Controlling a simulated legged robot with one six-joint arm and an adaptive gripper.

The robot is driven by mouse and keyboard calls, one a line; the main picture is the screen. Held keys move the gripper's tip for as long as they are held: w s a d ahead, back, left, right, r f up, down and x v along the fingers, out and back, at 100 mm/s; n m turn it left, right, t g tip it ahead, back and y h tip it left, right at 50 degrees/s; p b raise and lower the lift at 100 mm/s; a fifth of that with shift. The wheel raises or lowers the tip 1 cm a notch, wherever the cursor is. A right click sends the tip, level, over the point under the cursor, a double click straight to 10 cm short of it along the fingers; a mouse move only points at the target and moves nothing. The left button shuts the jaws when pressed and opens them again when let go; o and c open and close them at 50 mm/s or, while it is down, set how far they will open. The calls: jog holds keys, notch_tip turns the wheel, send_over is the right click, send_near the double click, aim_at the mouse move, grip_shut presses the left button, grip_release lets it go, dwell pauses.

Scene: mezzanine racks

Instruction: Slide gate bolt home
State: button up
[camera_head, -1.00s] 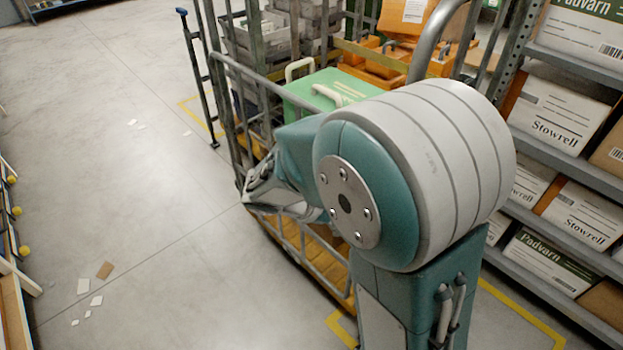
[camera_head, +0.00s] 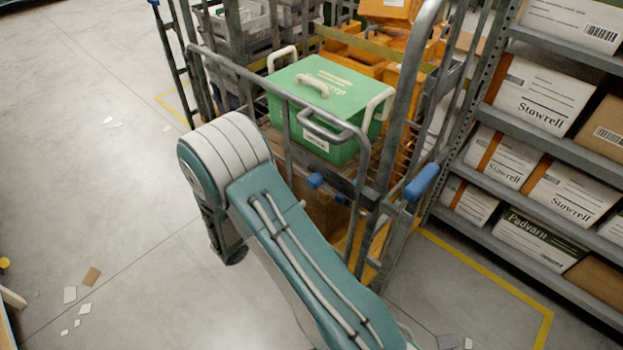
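A grey metal roll cage (camera_head: 404,110) stands at centre, with a tubular barred gate (camera_head: 262,74) across its near side. A blue-ended fitting (camera_head: 315,180) sits low near the gate's right end; it may be the bolt, and its engagement cannot be told. A larger blue grip (camera_head: 422,182) sticks out right of the corner post. My teal and white arm crosses in front of the gate and hides its lower part. A dark end part of my arm (camera_head: 232,248) hangs below the elbow, left of the gate. It may be my gripper; no fingers show clearly.
A green lidded case (camera_head: 325,88) with cream handles and orange bins (camera_head: 360,62) are inside the cage. A rack of Stowrell and Padvarn boxes (camera_head: 545,102) stands close on the right. Open concrete floor lies left, with scattered paper scraps (camera_head: 80,300).

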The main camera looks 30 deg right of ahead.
aim_at(309, 184)
jog(key=x, duration=0.8)
jog(key=shift+w+d, duration=0.15)
jog(key=shift+d, duration=0.15)
grip_shut()
